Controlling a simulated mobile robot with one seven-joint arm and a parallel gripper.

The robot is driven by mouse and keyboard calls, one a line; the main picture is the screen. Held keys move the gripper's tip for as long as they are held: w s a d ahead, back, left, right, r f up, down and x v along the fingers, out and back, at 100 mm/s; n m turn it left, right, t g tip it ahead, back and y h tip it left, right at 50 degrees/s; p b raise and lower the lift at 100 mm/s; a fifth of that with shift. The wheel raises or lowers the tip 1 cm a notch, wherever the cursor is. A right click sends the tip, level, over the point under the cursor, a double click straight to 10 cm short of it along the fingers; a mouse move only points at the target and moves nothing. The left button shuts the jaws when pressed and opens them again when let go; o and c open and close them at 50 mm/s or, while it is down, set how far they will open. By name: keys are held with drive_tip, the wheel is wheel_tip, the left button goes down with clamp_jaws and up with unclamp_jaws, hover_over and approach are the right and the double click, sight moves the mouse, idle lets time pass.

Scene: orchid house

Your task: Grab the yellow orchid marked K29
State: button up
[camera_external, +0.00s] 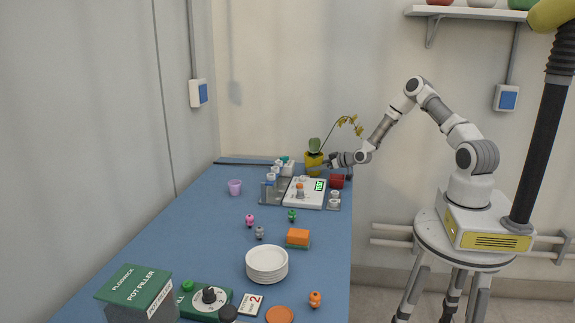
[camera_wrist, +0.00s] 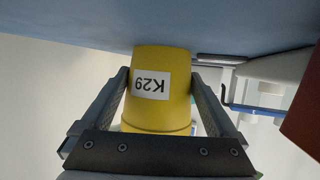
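The yellow orchid pot (camera_external: 314,168) stands upright at the far right end of the blue table. A green leaf and an arching stem with small yellow blooms rise from it. In the wrist view the yellow pot (camera_wrist: 160,107) appears upside down, with its white K29 label facing me and its base by the table. My gripper (camera_wrist: 160,80) has one finger on each side of the pot, with the fingertips close to its walls. I cannot tell whether they press on it. In the external view my gripper (camera_external: 331,162) reaches the pot from the right.
A dark red pot (camera_external: 337,181) sits close by on the right. White plates (camera_external: 267,263), an orange block (camera_external: 298,236) and small figures lie nearer. The left middle of the table is clear.

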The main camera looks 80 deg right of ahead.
drive_tip(key=c, duration=0.9)
drive_tip(key=shift+r, duration=0.1)
